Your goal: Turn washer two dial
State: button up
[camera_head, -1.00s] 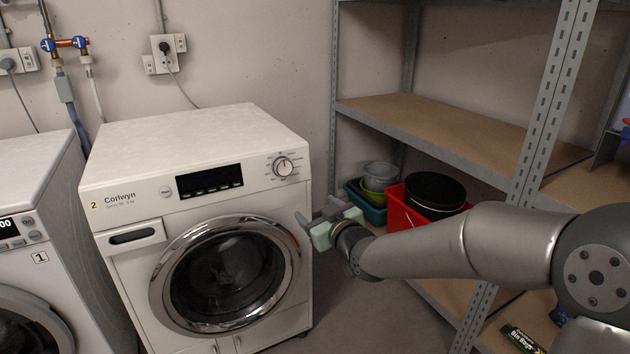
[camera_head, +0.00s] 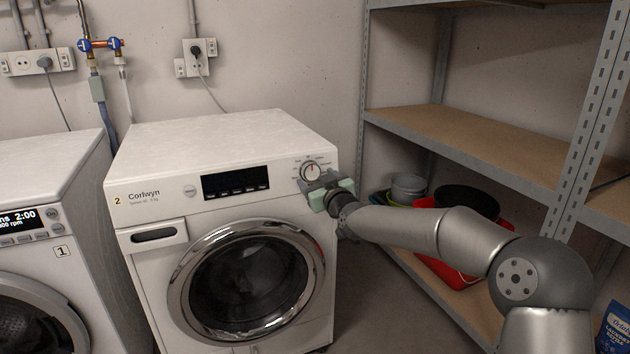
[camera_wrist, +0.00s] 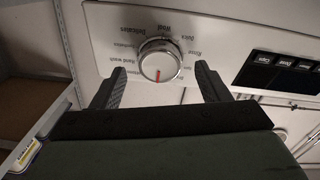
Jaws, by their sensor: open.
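Washer two (camera_head: 150,225), a white frontloader with a "2" label and the name Corlwyn, stands in the middle of the head view. Its round silver dial (camera_head: 310,171) is at the right end of the control panel. The dial (camera_wrist: 159,60) shows a red mark pointing down in the wrist view, with printed programme names around it. My gripper (camera_head: 316,184) is open just in front of the dial, slightly below it in the head view. In the wrist view the fingers of my gripper (camera_wrist: 160,76) stand either side of the dial's lower part, with visible gaps; I see no contact.
Washer one (camera_head: 50,175) stands at the left. The dark display (camera_head: 236,182) and round door (camera_head: 250,280) of washer two are left of and below my gripper. A metal shelf unit (camera_head: 480,150) with tubs (camera_head: 408,187) on it stands at the right.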

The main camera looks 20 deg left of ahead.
aim_at(311, 172)
jog(key=shift+x, duration=1.15)
jog(key=c, duration=1)
jog(key=shift+m, duration=0.4)
jog(key=m, duration=0.2)
jog(key=shift+s+a+m+h, duration=0.1)
jog(key=shift+a+m+h, duration=0.05)
jog(key=shift+m+h, duration=0.25)
jog(key=shift+r+m+h, duration=0.1)
jog(key=shift+m+h, duration=0.3)
jog(key=shift+m, duration=1.8)
jog(key=shift+t, duration=0.3)
